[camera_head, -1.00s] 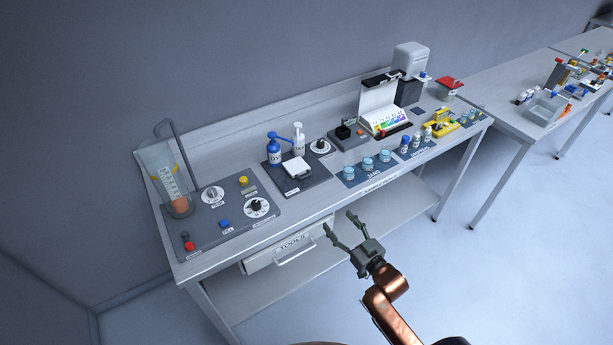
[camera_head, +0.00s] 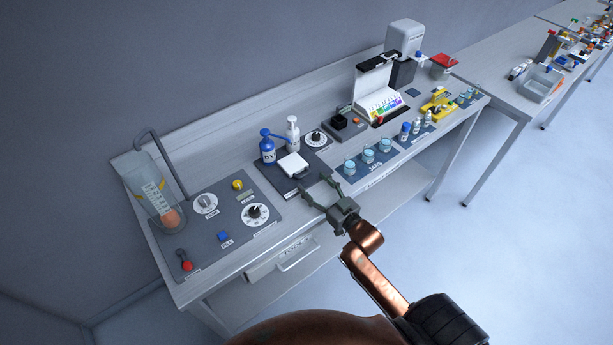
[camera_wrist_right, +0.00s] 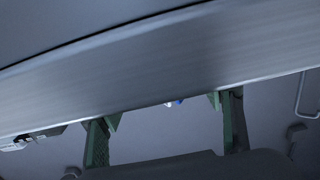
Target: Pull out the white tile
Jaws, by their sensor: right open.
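The white tile (camera_head: 293,165) lies on a dark panel (camera_head: 272,180) on the bench, just in front of a blue bottle and a white bottle. My right gripper (camera_head: 318,189) is open and empty, at the bench's front edge, in front of and slightly right of the tile, with its fingers pointing toward the bench. In the right wrist view the two fingers (camera_wrist_right: 165,125) stand apart below the grey bench edge (camera_wrist_right: 150,75); I cannot make out the tile there. My left gripper is not in view.
Behind the tile stand the blue bottle (camera_head: 267,146) and the white bottle (camera_head: 292,134). A dial (camera_head: 316,138) is right of them, and several jars (camera_head: 368,154) stand farther right. Left is a control panel (camera_head: 225,225) with a clear hopper (camera_head: 152,195).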

